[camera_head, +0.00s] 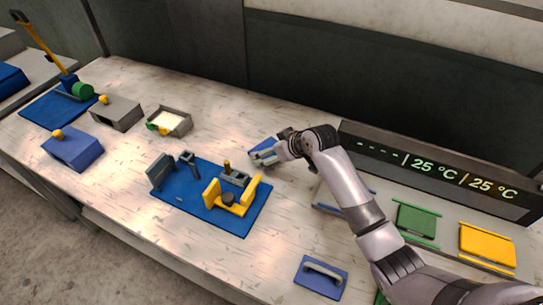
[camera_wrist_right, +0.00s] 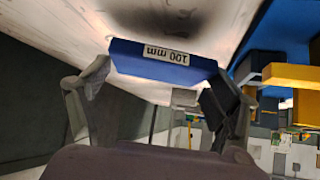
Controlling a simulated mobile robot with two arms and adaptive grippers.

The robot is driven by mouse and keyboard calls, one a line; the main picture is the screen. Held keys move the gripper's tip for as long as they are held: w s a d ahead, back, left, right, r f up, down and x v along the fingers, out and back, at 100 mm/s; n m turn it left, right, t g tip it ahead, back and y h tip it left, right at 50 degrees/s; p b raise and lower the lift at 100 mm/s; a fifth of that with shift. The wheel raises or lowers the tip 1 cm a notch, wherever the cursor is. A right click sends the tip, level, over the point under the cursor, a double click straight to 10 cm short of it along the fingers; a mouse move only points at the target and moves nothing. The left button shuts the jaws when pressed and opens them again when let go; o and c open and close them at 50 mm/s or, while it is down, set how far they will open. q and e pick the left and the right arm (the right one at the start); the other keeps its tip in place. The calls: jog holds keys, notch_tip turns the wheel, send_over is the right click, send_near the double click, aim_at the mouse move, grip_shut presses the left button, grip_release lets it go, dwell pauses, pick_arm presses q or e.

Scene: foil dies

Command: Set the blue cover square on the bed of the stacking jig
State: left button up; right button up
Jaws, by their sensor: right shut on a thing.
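My right gripper (camera_head: 264,154) is shut on a blue piece (camera_head: 262,145), which I take to be the blue cover. In the right wrist view this piece (camera_wrist_right: 200,68) is a flat blue bar with a "100 mm" label, between the two grey fingers. It is beyond the jig's far right side, apart from it; its height over the table is unclear. The stacking jig (camera_head: 232,222) is a blue base in the table's middle with yellow guides (camera_head: 247,197) and grey blocks. Its bed is hard to make out. My left gripper is out of view.
A blue plate with a grey handle (camera_head: 321,277) lies at the front right. Green (camera_head: 416,222) and yellow (camera_head: 487,245) plates are at the right, under a display (camera_head: 435,170). A grey tray (camera_head: 170,121) and knobbed grey (camera_head: 116,113) and blue (camera_head: 72,151) boxes stand left.

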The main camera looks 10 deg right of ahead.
jog(key=shift+f, duration=1.75)
jog(key=shift+f, duration=0.1)
jog(key=o, duration=0.9)
